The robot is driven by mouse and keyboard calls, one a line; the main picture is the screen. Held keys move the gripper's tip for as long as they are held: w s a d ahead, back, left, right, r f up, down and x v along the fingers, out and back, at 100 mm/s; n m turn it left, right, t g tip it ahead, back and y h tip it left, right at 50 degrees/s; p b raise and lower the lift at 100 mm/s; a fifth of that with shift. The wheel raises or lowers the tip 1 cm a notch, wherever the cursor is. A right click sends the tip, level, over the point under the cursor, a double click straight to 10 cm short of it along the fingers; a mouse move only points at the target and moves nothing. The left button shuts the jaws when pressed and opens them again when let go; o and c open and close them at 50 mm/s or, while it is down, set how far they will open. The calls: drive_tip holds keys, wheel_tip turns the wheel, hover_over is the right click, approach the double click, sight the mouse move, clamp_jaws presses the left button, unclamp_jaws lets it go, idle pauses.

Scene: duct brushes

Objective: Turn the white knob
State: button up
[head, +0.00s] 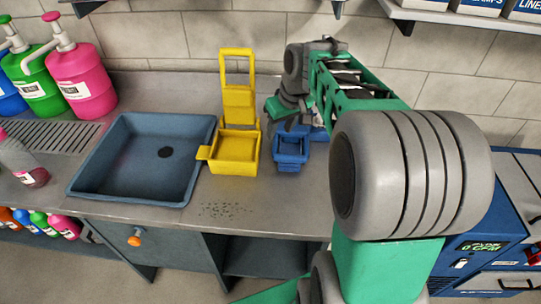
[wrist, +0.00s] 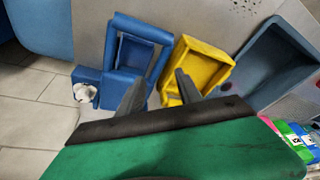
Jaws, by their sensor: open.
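A white knob (wrist: 84,92) sits on the side of a small blue box-like fixture (wrist: 130,50) at the left of the wrist view. My gripper (wrist: 160,82) is open and empty, its two dark fingers pointing toward the blue fixture and a yellow fixture (wrist: 197,68). The knob lies left of both fingers and apart from them. In the head view the blue fixture (head: 290,150) stands on the counter beside the yellow one (head: 235,152). I cannot make out the knob in the head view. My green and grey arm covers the area right of the blue fixture.
A dark blue sink (head: 150,155) is left of the yellow fixture. Pink and green pump bottles (head: 80,75) stand at the back left. A blue machine with a display (head: 485,245) is at the right.

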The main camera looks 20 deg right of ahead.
drive_tip(key=s+a+f+b, duration=0.1)
drive_tip(key=s+a+f, duration=0.1)
drive_tip(key=s+a, duration=0.3)
drive_tip(key=shift+s+m, duration=0.3)
drive_tip(key=shift+s, duration=0.2)
